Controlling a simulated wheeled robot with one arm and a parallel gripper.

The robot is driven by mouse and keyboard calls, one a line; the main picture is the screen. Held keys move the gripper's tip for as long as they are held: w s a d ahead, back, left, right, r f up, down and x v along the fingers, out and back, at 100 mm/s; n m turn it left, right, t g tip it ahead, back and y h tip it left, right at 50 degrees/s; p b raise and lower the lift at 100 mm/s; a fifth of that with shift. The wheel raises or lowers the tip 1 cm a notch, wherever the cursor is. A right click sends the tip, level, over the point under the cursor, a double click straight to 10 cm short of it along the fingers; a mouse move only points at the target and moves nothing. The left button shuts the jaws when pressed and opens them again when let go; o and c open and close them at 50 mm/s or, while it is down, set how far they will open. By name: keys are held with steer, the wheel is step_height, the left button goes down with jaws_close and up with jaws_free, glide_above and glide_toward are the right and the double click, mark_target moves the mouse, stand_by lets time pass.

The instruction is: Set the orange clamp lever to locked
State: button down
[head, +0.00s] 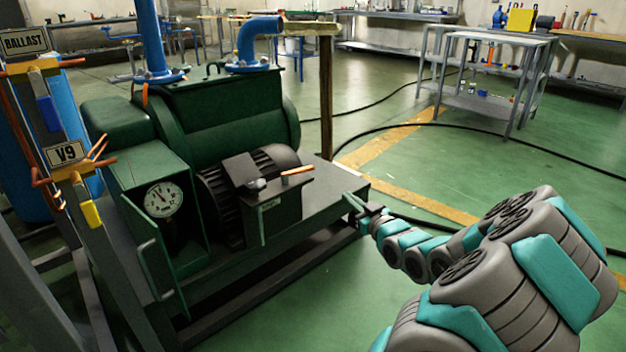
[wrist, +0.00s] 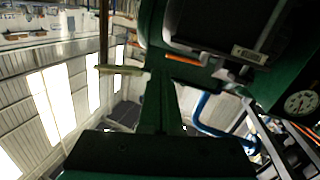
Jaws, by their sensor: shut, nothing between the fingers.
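An orange lever (head: 297,171) lies nearly level on top of the small dark box (head: 277,215) at the front of the green pump's motor. I take it for the clamp lever; its locked or unlocked marking is not readable. An orange bar, apparently the same lever, also shows in the wrist view (wrist: 185,60). My gripper (head: 353,204) is shut and empty beside the right end of the pump's base, to the right of the lever and apart from it.
The green pump (head: 215,115) with blue pipes fills the left. A round gauge (head: 160,199) sits on its front. V9 orange handles (head: 85,168) and a BALLAST sign (head: 25,42) are at far left.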

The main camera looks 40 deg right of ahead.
steer(key=m, duration=0.1)
glide_toward(308, 170)
steer(key=x, duration=0.6)
steer(key=shift+w+a+f, duration=0.15)
steer(key=shift+w+a, duration=0.05)
steer(key=shift+a, duration=0.1)
steer(key=shift+w+d, duration=0.15)
steer(key=shift+w, duration=0.15)
stand_by(0.4)
steer(key=shift+w+d, duration=0.45)
steer(key=shift+w, duration=0.3)
steer(key=shift+d, duration=0.15)
steer(key=shift+w, duration=0.1)
